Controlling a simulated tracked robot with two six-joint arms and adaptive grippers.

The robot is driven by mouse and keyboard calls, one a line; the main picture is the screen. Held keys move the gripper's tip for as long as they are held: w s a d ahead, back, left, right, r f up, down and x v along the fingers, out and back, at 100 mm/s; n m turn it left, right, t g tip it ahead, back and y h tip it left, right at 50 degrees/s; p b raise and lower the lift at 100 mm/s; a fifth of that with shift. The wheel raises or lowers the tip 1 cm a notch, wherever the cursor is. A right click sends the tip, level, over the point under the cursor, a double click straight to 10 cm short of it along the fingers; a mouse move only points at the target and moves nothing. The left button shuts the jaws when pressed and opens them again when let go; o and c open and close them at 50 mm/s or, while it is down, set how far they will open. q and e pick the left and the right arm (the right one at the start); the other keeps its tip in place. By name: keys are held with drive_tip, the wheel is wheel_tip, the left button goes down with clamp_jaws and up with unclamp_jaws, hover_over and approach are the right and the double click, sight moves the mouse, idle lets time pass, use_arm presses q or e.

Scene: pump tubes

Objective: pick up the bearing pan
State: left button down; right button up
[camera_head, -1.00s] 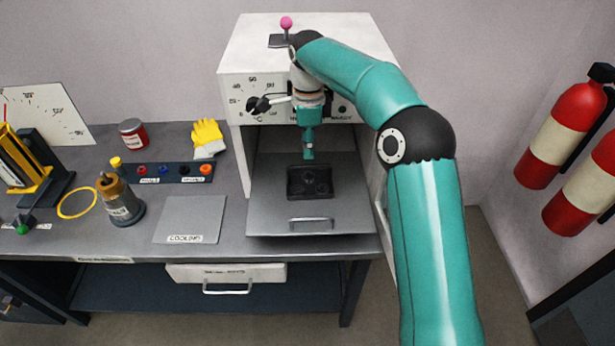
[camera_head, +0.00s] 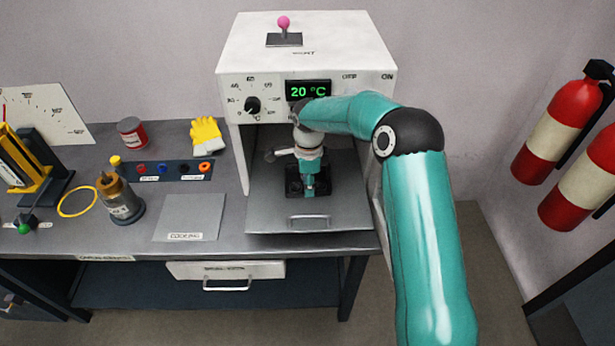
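The bearing pan (camera_head: 293,187) is a small dark, square pan on the grey pulled-out shelf (camera_head: 267,214) of the white heater. My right gripper (camera_head: 309,191) points down at the pan, over its middle, and hides much of it. I cannot tell whether it touches the pan or whether its fingers are open or shut. My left gripper is not in view.
The white heater (camera_head: 232,68) rises behind the shelf, its display reading 20 °C. A shelf handle (camera_head: 309,217) is at the front. Red extinguishers (camera_head: 556,130) hang right.

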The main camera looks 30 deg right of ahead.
drive_tip(key=shift+f, duration=1.3)
clamp_jaws()
drive_tip(key=shift+r, duration=0.1)
